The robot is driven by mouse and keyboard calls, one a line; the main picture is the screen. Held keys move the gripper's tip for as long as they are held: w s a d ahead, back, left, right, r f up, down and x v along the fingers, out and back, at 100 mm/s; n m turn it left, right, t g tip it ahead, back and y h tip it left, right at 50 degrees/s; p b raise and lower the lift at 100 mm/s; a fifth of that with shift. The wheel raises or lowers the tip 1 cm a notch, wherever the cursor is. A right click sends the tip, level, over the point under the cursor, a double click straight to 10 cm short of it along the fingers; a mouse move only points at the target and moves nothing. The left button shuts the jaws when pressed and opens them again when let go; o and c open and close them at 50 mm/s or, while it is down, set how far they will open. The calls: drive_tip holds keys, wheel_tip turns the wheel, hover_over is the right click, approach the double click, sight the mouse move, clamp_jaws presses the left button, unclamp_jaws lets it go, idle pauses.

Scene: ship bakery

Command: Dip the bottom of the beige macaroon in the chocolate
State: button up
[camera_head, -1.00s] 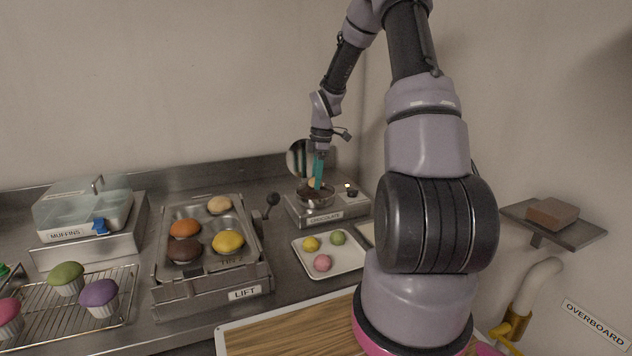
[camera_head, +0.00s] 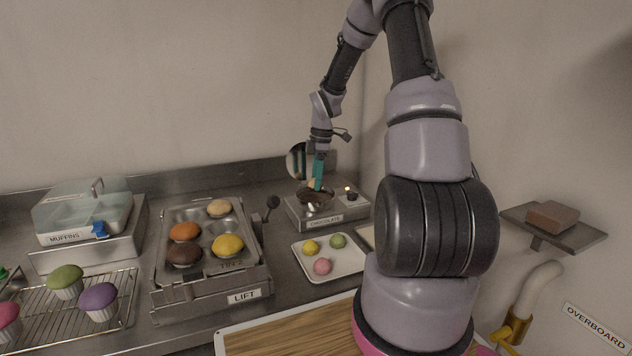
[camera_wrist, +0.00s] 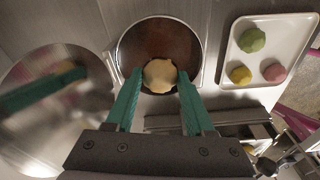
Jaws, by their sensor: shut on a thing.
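The beige macaroon (camera_wrist: 160,75) is pinched between the teal fingers of my gripper (camera_wrist: 161,78). It is over the near part of the round bowl of dark chocolate (camera_wrist: 158,38) in the wrist view. In the head view, my gripper (camera_head: 318,185) points down at the chocolate bowl (camera_head: 316,204), and the macaroon (camera_head: 312,183) shows small and partly hidden behind the fingers. Its underside is hidden, so I cannot tell whether it touches the chocolate.
A round mirror (camera_wrist: 42,105) stands close left of my gripper. A tin (camera_head: 206,235) with several cakes sits left, beside a dark-knobbed lever (camera_head: 272,203).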

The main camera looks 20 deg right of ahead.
drive_tip(key=shift+r, duration=2.65)
